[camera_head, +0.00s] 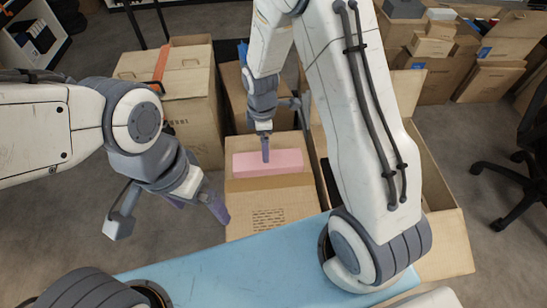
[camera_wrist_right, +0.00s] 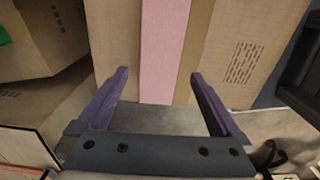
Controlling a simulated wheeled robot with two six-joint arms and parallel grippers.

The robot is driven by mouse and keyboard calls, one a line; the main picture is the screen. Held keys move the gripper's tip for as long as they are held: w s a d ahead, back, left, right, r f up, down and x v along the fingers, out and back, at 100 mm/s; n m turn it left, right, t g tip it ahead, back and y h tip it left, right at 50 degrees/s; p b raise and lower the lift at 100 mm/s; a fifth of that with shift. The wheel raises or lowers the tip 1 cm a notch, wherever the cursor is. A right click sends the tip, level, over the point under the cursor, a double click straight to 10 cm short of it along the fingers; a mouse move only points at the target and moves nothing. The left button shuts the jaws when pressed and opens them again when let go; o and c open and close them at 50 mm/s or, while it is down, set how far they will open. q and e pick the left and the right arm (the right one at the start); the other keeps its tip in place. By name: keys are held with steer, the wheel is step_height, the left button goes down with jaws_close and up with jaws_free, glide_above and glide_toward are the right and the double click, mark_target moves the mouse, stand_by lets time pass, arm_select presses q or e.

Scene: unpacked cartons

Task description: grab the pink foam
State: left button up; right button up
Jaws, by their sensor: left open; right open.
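The pink foam (camera_head: 284,164) is a long flat-sided block lying across the top of a cardboard carton (camera_head: 262,196). My right gripper (camera_head: 266,156) points down at the foam's middle in the head view and covers a little of it. In the right wrist view the foam (camera_wrist_right: 163,48) runs as a vertical strip between the spread fingers of the right gripper (camera_wrist_right: 160,74). The fingers look apart from it. My left gripper (camera_head: 217,208) is open and empty, left of the carton's front, away from the foam.
A closed carton (camera_head: 185,85) with an orange-and-black item on top stands at the left back. More cartons (camera_head: 430,45) are stacked at the right back. A light blue surface (camera_head: 235,262) lies in front. An office chair (camera_head: 520,165) stands at right.

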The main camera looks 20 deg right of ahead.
steer(key=f, duration=0.2)
steer(key=d+f+b, duration=0.1)
steer(key=f, duration=0.1)
steer(key=shift+s, duration=0.1)
step_height(320, 180, down, 5)
steer(key=shift+f+b, duration=0.1)
steer(key=shift+b, duration=1.15)
steer(key=c, duration=1.1)
